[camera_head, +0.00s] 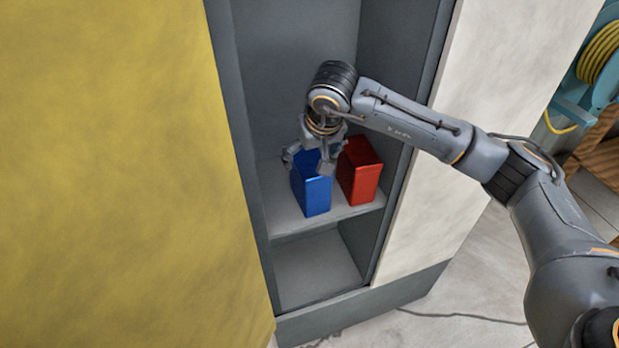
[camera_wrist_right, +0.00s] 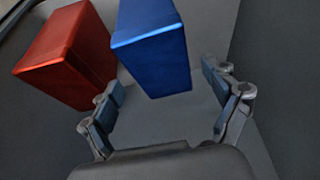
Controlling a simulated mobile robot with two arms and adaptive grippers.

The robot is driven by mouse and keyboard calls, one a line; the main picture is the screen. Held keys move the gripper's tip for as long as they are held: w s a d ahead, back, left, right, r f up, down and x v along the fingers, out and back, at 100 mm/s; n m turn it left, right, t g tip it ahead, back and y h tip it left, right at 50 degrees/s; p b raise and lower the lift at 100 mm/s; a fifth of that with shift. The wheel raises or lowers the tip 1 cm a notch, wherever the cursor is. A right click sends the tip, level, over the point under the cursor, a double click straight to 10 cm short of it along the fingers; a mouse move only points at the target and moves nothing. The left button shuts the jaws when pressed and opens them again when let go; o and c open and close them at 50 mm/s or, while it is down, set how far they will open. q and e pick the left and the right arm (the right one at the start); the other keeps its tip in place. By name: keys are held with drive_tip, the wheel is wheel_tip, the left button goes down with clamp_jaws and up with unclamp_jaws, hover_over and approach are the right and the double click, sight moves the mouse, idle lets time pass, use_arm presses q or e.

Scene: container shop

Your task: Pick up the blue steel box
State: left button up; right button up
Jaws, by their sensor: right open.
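The blue steel box (camera_head: 313,194) stands upright on a grey shelf in the cabinet, and it also shows in the right wrist view (camera_wrist_right: 152,50). My right gripper (camera_head: 308,164) is over the top of the blue box, with its fingers spread to either side of it. In the right wrist view the right gripper (camera_wrist_right: 167,100) is open, with the blue box ahead between the lines of its two fingers. I see no finger closed on the box. The upper back part of the blue box is partly hidden by the gripper in the head view. My left gripper is not in view.
A red box (camera_head: 366,184) stands close to the right of the blue one, and also shows in the right wrist view (camera_wrist_right: 67,55). Cabinet side walls bound the shelf (camera_head: 340,211). A lower compartment (camera_head: 315,268) is empty. A yellow panel (camera_head: 110,170) fills the left.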

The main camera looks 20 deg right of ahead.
drive_tip(key=shift+w+f, duration=0.25)
drive_tip(key=shift+f, duration=0.3)
drive_tip(key=shift+w+f, duration=0.1)
drive_tip(key=shift+f, duration=0.1)
drive_tip(key=p+x, duration=0.1)
drive_tip(key=x, duration=0.3)
drive_tip(key=shift+a+f, duration=0.1)
drive_tip(key=shift+f, duration=0.05)
drive_tip(key=shift+f+p, duration=0.3)
drive_tip(key=shift+f, duration=0.15)
use_arm(q)
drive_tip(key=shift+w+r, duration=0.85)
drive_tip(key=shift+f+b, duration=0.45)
drive_tip(key=shift+b, duration=0.05)
use_arm(e)
drive_tip(key=shift+f, duration=0.2)
drive_tip(key=shift+c, duration=0.2)
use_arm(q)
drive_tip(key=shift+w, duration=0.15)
use_arm(e)
drive_tip(key=c, duration=1.7)
